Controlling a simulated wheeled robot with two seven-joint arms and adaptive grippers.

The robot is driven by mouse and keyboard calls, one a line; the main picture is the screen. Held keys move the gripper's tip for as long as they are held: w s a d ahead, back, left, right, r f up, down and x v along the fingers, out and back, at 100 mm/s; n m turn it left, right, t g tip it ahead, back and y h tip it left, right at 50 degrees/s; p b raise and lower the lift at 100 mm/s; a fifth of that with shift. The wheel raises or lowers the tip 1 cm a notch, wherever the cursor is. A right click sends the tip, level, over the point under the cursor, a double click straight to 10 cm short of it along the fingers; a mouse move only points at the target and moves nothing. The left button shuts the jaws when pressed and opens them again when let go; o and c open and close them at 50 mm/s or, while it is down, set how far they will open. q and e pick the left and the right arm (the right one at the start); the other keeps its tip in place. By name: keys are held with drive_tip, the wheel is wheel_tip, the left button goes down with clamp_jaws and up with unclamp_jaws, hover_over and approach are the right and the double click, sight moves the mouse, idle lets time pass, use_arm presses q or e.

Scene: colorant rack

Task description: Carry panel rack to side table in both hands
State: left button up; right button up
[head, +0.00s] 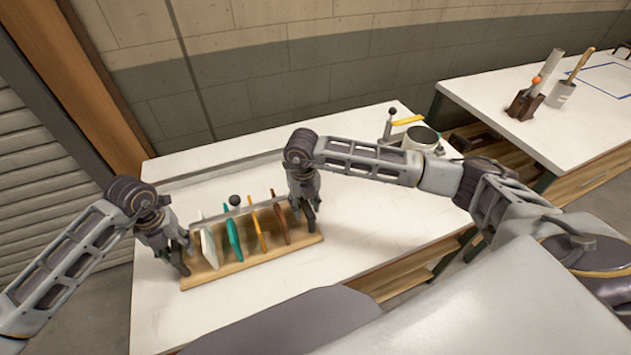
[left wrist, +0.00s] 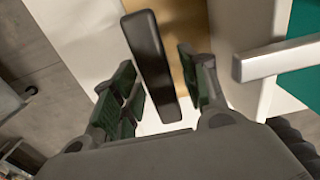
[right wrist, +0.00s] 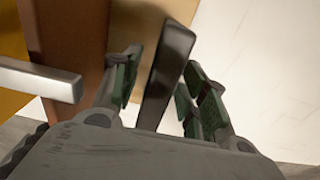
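The panel rack (head: 256,260) stands on the near white table, a wooden base with upright white, teal, yellow and brown panels. My left gripper (head: 182,258) is at its left end; the left wrist view shows the open fingers on either side of a black handle (left wrist: 150,60), with gaps visible. My right gripper (head: 306,212) is at its right end; the right wrist view shows the open fingers on either side of the other black handle (right wrist: 166,70). The side table (head: 480,92) is at the back right, with a blue outline (head: 606,78) on its white top.
A metal pot (head: 420,139) and a stand with a yellow lever (head: 407,121) are on the near table, behind my right arm. A tool holder (head: 526,104) and a cup with a wooden handle (head: 561,94) stand on the side table. A gap separates the two tables.

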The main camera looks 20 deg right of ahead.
use_arm(q)
wheel_tip(320, 180, up, 12)
idle(1.0)
use_arm(e)
drive_tip(key=shift+r, duration=0.15)
wheel_tip(320, 180, up, 12)
drive_tip(key=shift+f, duration=0.2)
idle(0.7)
use_arm(q)
drive_tip(key=shift+s+f, duration=0.1)
use_arm(e)
drive_tip(key=shift+s, duration=0.1)
idle(0.4)
